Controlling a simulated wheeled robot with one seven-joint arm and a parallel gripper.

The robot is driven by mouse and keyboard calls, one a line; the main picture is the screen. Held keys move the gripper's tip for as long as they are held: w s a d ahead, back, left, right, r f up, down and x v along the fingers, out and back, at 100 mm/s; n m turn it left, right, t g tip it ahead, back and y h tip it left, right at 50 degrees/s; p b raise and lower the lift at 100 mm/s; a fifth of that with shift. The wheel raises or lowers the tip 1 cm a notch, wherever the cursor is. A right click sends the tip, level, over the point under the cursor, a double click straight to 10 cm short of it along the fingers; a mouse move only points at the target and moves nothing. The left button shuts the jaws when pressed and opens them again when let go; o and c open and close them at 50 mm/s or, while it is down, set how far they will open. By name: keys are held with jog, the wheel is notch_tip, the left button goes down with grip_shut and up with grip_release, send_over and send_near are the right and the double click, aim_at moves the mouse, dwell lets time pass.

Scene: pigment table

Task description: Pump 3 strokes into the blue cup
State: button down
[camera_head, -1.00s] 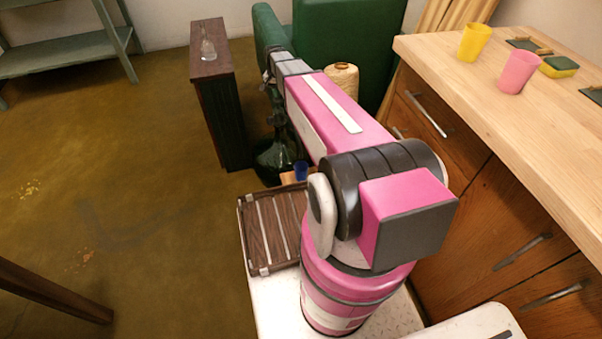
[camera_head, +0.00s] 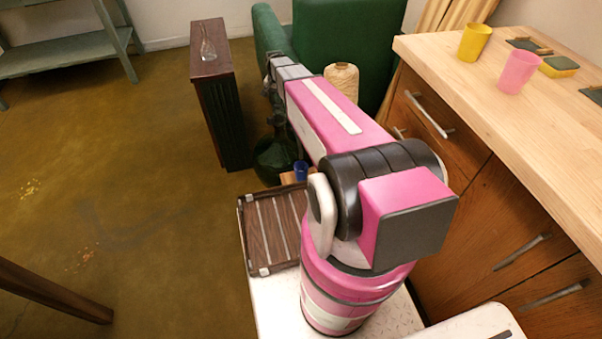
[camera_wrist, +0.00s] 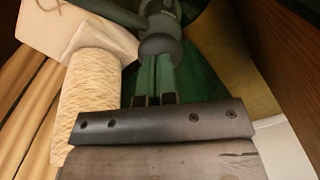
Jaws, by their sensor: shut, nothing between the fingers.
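The blue cup (camera_head: 301,170) stands low behind my arm on a light wooden surface, beside a dark green glass bottle (camera_head: 275,158). My arm partly covers this area. In the wrist view a grey metal fitting with a round collar (camera_wrist: 160,42) lies beyond my fingers; it looks like the pump head, with green behind and below it. My gripper (camera_wrist: 154,99) is shut and empty, its short dark fingers close together and pointing toward that fitting. I cannot tell whether they touch it. The blue cup does not show clearly in the wrist view.
A spool of twine (camera_head: 341,80) stands close by and also shows in the wrist view (camera_wrist: 92,95). A green armchair (camera_head: 345,40) is behind. A narrow dark cabinet (camera_head: 213,70) stands left. The wooden counter (camera_head: 500,120) at right holds yellow and pink cups. Floor at left is clear.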

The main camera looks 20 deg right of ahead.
jog(key=shift+r, duration=2.2)
jog(key=shift+f, duration=0.3)
jog(key=shift+f, duration=1.95)
jog(key=shift+r, duration=2.25)
jog(key=shift+f, duration=0.45)
